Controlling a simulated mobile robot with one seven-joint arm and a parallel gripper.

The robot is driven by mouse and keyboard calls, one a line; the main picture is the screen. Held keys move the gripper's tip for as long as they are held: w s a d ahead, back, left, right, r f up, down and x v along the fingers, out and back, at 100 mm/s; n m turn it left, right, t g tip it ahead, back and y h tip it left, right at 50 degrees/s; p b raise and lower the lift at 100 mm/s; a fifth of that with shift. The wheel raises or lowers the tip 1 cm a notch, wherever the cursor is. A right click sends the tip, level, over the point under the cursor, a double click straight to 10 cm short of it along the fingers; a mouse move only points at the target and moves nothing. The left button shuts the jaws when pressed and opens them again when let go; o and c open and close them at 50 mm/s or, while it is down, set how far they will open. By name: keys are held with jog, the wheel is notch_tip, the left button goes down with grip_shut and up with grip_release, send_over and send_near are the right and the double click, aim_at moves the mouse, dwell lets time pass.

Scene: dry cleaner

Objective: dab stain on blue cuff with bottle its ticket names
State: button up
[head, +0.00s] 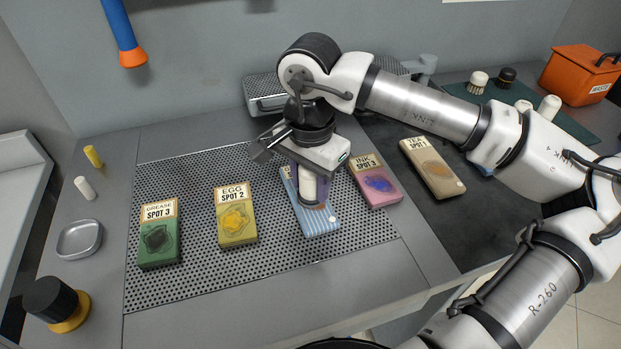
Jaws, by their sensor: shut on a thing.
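The blue striped cuff (322,222) lies on the perforated board between the yellow and pink cuffs. Its ticket (287,181) is mostly hidden behind my gripper, so I cannot read it. My gripper (311,178) points down over the cuff, shut on a white bottle (308,190). The bottle is roughly upright with its lower end over the cuff's middle; I cannot tell whether it touches. A brownish patch shows beside that end. The bottle's label is not readable.
Green GREASE SPOT 3 (158,242), yellow EGG SPOT 2 (237,222) and pink INK (378,185) cuffs lie around it; tan TEA SPOT 1 (433,170) lies right. White bottles (549,108) and brushes (478,83) stand on a green mat. A metal dish (79,239) sits left.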

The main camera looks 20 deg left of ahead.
jog(key=shift+f+b, duration=0.6)
jog(key=shift+b, duration=0.25)
dwell(2.0)
jog(key=shift+r, duration=0.1)
jog(key=shift+r+p, duration=1.9)
jog(key=shift+r, duration=1.6)
jog(key=shift+s+f, duration=0.1)
